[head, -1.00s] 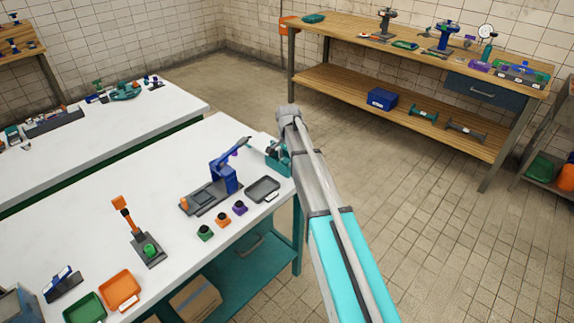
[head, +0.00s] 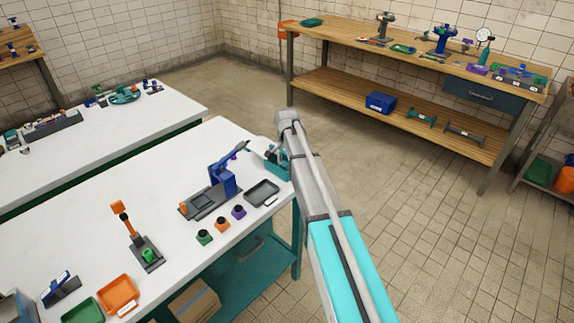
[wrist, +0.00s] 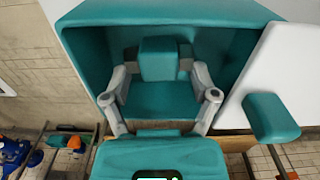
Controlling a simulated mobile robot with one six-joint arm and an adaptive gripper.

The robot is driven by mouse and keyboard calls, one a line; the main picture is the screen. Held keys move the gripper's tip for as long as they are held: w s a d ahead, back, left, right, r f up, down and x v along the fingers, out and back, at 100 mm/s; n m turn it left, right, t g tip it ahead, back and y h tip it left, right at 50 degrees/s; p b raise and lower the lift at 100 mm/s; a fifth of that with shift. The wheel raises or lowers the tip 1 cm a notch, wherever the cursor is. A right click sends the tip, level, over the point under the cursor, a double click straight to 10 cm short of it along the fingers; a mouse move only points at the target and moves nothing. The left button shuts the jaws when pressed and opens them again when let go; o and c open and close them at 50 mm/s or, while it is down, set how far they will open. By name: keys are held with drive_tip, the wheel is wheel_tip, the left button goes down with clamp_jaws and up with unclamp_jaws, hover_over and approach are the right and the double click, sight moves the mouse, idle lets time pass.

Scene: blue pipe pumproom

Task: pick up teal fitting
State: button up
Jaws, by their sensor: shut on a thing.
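The teal fitting (wrist: 160,58) shows in the wrist view as a block-like teal piece between the two grey fingers of my gripper (wrist: 160,80). My gripper is shut on it. The fingers lie against its two sides. A large teal open-fronted housing (wrist: 85,45) surrounds the fitting and fingers, and I cannot tell whether the fitting touches it. In the head view my gripper (head: 268,147) is at the far right corner of the white table, by a teal object (head: 280,172). My arm hides part of that spot, and the fitting cannot be made out there.
Another teal block (wrist: 271,118) is at the right in the wrist view. On the white table (head: 170,160) are a blue device (head: 222,178), a grey tray (head: 262,193) and several small round parts nearby. The floor (head: 440,210) right of my arm is clear.

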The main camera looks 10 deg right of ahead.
drive_tip(key=shift+r, duration=0.1)
drive_tip(key=shift+r+p, duration=0.9)
drive_tip(key=shift+p, duration=0.1)
drive_tip(key=s+d+r+p, duration=0.1)
drive_tip(key=s+r+p, duration=1)
drive_tip(key=s, duration=0.3)
drive_tip(key=shift+d, duration=0.2)
